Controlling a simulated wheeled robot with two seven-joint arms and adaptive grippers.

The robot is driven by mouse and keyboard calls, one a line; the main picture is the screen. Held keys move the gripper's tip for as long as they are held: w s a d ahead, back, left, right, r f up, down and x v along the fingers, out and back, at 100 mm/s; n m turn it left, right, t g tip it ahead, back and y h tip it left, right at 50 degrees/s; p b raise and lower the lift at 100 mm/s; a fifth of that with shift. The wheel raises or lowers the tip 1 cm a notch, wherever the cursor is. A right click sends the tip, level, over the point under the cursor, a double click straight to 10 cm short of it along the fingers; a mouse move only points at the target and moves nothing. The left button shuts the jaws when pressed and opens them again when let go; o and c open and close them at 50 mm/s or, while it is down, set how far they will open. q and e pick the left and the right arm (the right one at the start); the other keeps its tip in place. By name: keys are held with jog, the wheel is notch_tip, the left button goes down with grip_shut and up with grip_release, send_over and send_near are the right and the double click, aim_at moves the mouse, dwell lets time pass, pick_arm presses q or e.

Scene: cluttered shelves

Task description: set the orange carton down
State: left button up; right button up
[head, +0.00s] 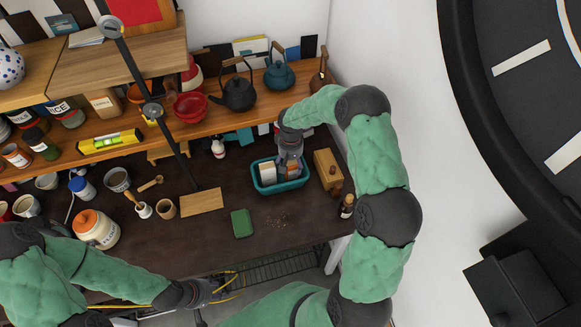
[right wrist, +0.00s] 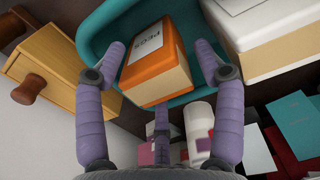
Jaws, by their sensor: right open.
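The orange carton (right wrist: 160,72) has a pale label and sits in the teal bin (right wrist: 95,45) in the right wrist view. My right gripper (right wrist: 160,58) is open, with one finger on each side of the carton. Small gaps seem to show between fingers and carton. In the head view my right gripper (head: 290,160) reaches down into the teal bin (head: 283,187) and mostly hides the carton. My left gripper (head: 212,289) is low at the table's front edge, away from the bin; its fingers are too small to judge.
A white box (right wrist: 265,22) is beside the carton. A shelf with kettles (head: 239,95) overhangs behind. A green sponge (head: 242,223) lies in front.

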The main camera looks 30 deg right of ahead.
notch_tip(320, 180, up, 10)
jog(key=shift+f, duration=0.1)
